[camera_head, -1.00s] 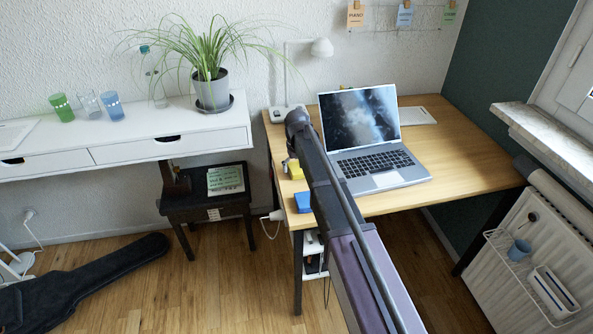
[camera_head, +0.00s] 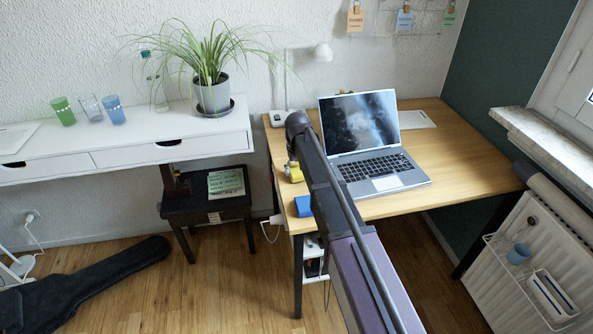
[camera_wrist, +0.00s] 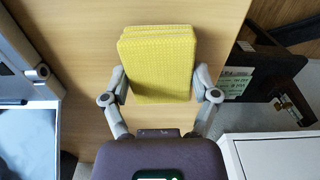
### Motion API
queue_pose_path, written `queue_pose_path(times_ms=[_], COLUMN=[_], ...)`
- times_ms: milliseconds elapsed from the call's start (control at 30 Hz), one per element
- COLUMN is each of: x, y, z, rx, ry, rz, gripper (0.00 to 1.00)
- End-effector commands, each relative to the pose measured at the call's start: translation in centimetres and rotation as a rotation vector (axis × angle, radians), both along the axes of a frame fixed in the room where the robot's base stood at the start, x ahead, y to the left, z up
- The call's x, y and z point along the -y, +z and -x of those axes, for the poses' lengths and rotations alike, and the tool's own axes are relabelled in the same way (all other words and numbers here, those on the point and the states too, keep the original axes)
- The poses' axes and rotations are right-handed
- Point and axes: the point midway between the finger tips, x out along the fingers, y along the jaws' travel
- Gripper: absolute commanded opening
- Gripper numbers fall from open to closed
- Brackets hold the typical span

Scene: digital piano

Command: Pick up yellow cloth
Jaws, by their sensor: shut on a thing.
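The yellow cloth (camera_wrist: 158,65) is a folded, textured block in the wrist view, between the two fingers of my gripper (camera_wrist: 160,88). The fingers press on its left and right sides, so my gripper is shut on it. In the head view only a small part of the yellow cloth (camera_head: 296,175) shows beside my arm, near the left edge of the wooden desk (camera_head: 460,165). My arm hides most of the gripper there. Whether the cloth touches the desk I cannot tell.
An open laptop (camera_head: 372,150) stands on the desk right of my arm. A blue object (camera_head: 303,206) lies at the desk's front left. A white shelf (camera_head: 130,135) with a potted plant (camera_head: 212,95) is left. The desk's right side is clear.

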Motion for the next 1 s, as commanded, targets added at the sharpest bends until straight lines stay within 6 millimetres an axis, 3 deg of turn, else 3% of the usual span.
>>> queue_pose_path(times_ms=[333, 700, 1000], x=[0.0, 1.6, 2.4], y=[3.2, 3.6, 4.0], z=[0.0, 8.9, 14.0], rx=[0.0, 0.0, 0.0], ry=[0.0, 0.0, 0.0], rz=[0.0, 0.0, 0.0], gripper=[0.45, 0.45, 0.45])
